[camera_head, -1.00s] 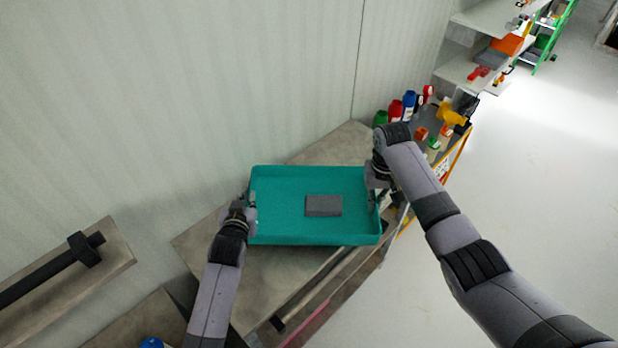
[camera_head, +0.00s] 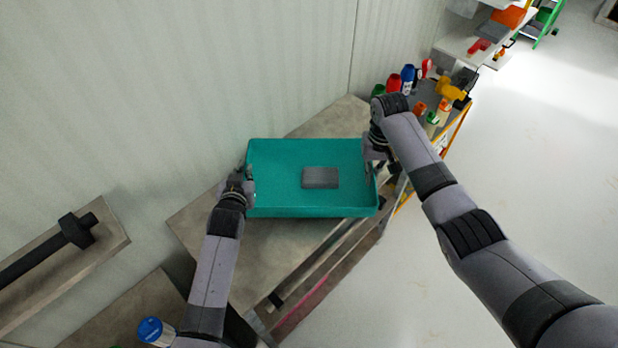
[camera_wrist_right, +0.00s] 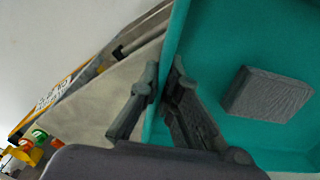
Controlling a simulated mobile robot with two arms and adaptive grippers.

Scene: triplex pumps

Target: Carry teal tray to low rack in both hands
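The teal tray (camera_head: 285,207) is in the middle of the head view, over a grey-brown worktop, with a dark grey block (camera_head: 320,178) lying flat inside. It looks roughly level; I cannot tell how far it is above the worktop. My left gripper (camera_head: 248,178) is at the tray's left wall and looks shut on it, its fingertips partly hidden. My right gripper (camera_head: 376,165) is at the right wall. In the right wrist view the right gripper (camera_wrist_right: 163,85) has one finger outside and one inside the tray wall (camera_wrist_right: 172,50), closed on it. I cannot tell which surface is the low rack.
The worktop (camera_head: 205,225) is bare around the tray. Several bottles and tools (camera_head: 408,75) stand beyond its right end, near a yellow-edged stand. A wall runs behind. A ledge with a black bar (camera_head: 75,230) and a blue-capped container (camera_head: 152,330) are at left. Open floor (camera_head: 520,200) lies right.

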